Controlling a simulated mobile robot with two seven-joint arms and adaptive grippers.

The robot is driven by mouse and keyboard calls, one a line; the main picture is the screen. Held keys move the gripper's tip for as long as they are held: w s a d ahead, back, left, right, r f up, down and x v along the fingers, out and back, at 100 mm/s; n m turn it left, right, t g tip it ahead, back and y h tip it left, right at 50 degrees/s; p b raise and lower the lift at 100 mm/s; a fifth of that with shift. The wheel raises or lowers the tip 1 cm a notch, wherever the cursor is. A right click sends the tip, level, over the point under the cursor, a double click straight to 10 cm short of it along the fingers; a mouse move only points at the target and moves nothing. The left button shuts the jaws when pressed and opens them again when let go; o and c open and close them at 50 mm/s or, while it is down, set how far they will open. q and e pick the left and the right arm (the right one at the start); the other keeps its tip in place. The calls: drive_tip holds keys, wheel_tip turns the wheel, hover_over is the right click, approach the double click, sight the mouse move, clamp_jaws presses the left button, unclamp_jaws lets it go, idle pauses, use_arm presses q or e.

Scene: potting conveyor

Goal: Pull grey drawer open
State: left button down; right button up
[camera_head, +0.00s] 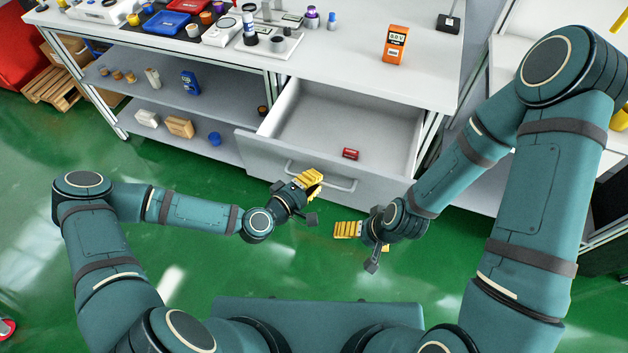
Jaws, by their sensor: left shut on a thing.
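The grey drawer (245,147) is pulled out from under the workbench, and its inside shows. A small red item (350,153) lies in it near the front. A bar handle (342,187) runs across the drawer front. My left gripper (312,182) has yellow fingers and is at the left part of this handle, shut on it; the exact grip is partly hidden by the fingers. My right gripper (348,230) is below the handle, apart from the drawer, with its yellow fingers pointing left; its opening does not show clearly.
The workbench top (340,50) carries an orange device (395,45), a blue tray (166,22) and several jars. Shelves (185,95) to the left of the drawer hold small boxes and a blue packet (190,82). Green floor in front of the drawer is clear.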

use_arm(q)
drive_tip(key=shift+s, duration=0.2)
drive_tip(key=c, duration=1)
unclamp_jaws()
drive_tip(key=v, duration=1.2)
